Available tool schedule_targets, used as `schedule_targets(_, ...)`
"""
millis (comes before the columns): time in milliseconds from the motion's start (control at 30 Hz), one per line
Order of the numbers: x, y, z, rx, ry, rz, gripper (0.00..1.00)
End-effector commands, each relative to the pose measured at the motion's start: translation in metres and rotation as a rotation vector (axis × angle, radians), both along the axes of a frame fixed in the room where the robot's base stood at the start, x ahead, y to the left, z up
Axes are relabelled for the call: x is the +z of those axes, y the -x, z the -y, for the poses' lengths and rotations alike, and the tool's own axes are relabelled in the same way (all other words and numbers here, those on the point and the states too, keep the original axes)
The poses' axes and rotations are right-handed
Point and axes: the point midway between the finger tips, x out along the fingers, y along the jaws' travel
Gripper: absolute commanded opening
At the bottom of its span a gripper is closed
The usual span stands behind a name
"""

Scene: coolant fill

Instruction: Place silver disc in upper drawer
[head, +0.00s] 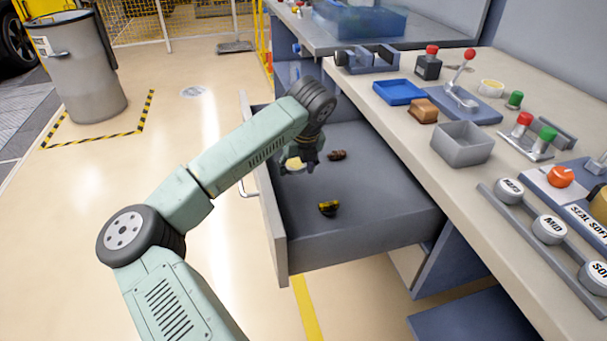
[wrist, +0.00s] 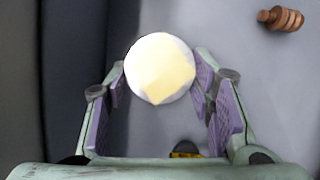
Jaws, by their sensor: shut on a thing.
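The silver disc (wrist: 160,68) looks pale and yellowish-white in the wrist view, between the tips of my two purple-padded fingers. My gripper (head: 300,164) is shut on the disc, which also shows in the head view as a small pale round (head: 293,163). The upper drawer (head: 365,222) is pulled open from under the workbench. My gripper points down into the drawer's far part, and the disc is over the grey drawer floor. I cannot tell the exact gap between disc and floor.
A ribbed brown piece (head: 337,155) and a black and yellow piece (head: 328,208) lie in the drawer. The workbench (head: 420,125) to the right carries trays, buttons and knobs. Bare drawer floor lies nearer the front.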

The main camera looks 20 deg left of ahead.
Motion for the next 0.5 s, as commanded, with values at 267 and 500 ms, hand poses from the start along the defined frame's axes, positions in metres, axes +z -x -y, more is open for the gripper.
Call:
schedule_targets(267, -0.026, 0.001, 0.0, 0.001, 0.002, -0.001, 0.31)
schedule_targets(500, -0.044, 0.0, -0.001, 0.001, -0.001, 0.002, 0.31)
